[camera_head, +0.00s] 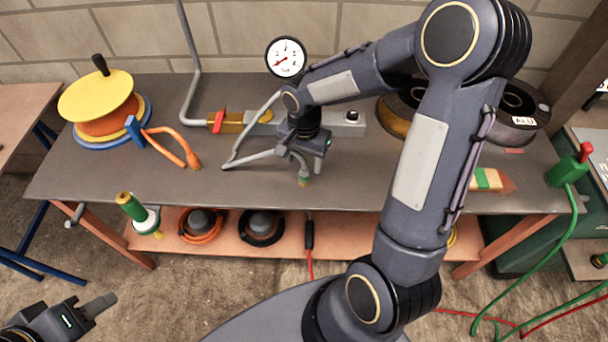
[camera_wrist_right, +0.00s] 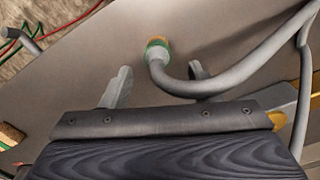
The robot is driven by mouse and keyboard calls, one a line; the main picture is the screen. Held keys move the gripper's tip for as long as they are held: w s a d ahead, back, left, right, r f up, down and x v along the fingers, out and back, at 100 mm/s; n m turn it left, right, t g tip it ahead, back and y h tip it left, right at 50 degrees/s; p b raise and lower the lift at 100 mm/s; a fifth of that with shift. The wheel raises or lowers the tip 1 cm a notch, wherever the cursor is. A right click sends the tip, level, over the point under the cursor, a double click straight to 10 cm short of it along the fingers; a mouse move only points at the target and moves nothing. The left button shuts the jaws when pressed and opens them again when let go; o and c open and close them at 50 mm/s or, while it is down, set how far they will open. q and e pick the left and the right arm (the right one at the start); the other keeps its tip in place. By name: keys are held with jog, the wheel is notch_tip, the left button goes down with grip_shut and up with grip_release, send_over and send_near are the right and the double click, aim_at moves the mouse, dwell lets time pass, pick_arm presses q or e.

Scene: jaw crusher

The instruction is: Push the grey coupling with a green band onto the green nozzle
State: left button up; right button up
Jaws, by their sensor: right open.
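The grey coupling with a green band (camera_head: 304,178) is at the end of a grey hose over the bench top. It also shows in the right wrist view (camera_wrist_right: 157,47), with a brass-coloured end. My right gripper (camera_wrist_right: 160,67) is open, its fingers on either side of the hose end, with the coupling just beyond the fingertips. In the head view the right gripper (camera_head: 303,158) is partly hidden by its own body. A green nozzle (camera_head: 132,207) with a brass tip stands on a white base at the bench's front left. My left gripper (camera_head: 98,304) is low at the left, apart from everything.
A valve block (camera_head: 345,124) and gauge (camera_head: 286,57) are behind. A green fixture (camera_head: 568,170) stands at right. Bench top between coupling and nozzle is mostly clear.

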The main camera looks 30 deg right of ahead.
aim_at(304, 170)
jog(key=shift+f, duration=0.15)
jog(key=shift+s+a+f, duration=0.1)
jog(key=shift+s+f, duration=0.05)
jog(key=shift+f, duration=0.75)
jog(key=shift+s+a+f, duration=0.1)
jog(key=shift+f, duration=0.75)
jog(key=shift+s+a+f, duration=0.1)
jog(key=shift+s+f, duration=0.05)
jog(key=shift+f, duration=0.75)
jog(key=c, duration=1.1)
jog(key=shift+r, duration=0.1)
